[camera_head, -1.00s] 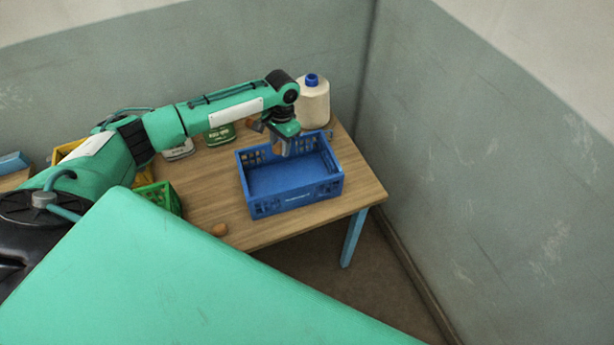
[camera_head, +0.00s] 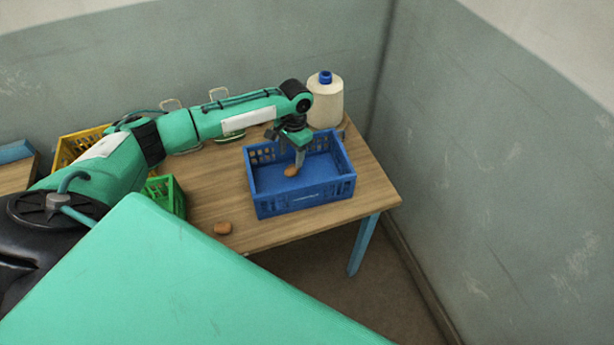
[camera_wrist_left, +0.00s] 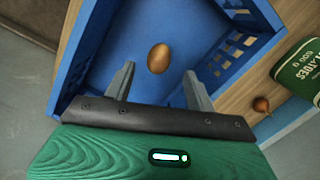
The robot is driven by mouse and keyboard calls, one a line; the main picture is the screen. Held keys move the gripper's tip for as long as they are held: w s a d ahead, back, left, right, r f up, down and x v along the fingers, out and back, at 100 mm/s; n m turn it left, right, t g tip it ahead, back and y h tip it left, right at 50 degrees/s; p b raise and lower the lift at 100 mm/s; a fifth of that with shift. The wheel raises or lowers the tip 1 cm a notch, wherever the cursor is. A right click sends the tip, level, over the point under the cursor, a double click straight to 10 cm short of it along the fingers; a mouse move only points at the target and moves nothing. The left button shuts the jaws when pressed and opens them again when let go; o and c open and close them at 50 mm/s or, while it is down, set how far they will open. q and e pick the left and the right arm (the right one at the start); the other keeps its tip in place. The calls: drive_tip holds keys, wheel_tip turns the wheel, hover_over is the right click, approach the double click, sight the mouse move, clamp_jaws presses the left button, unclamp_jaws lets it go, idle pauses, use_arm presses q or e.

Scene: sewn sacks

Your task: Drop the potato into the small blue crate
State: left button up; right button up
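The small blue crate (camera_head: 306,199) stands on the table, and its walls also show in the wrist view (camera_wrist_left: 85,50). The brown potato (camera_head: 291,171) is inside the crate outline, just below my left fingertips. In the wrist view the potato (camera_wrist_left: 158,58) shows beyond the fingertips, apart from both fingers, against the blue crate floor. I cannot tell whether it rests on the floor. My left gripper (camera_head: 299,160) points down over the crate; in the wrist view its fingers (camera_wrist_left: 156,85) are spread, with nothing between them. My right gripper is not in view.
A cream jug with a blue cap (camera_head: 326,103) stands behind the crate. A brown lump (camera_head: 222,228) lies near the table's front edge. Green (camera_head: 170,196) and yellow (camera_head: 75,146) crates stand to the left. A green tin (camera_wrist_left: 300,75) and an onion-like item (camera_wrist_left: 261,105) are outside the crate.

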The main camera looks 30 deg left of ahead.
use_arm(q)
wheel_tip(320, 180, up, 14)
drive_tip(key=w+b, duration=0.1)
drive_tip(key=b, duration=0.2)
drive_tip(key=shift+w+d+f, duration=0.15)
drive_tip(key=shift+w+d, duration=0.1)
drive_tip(key=shift+w, duration=0.05)
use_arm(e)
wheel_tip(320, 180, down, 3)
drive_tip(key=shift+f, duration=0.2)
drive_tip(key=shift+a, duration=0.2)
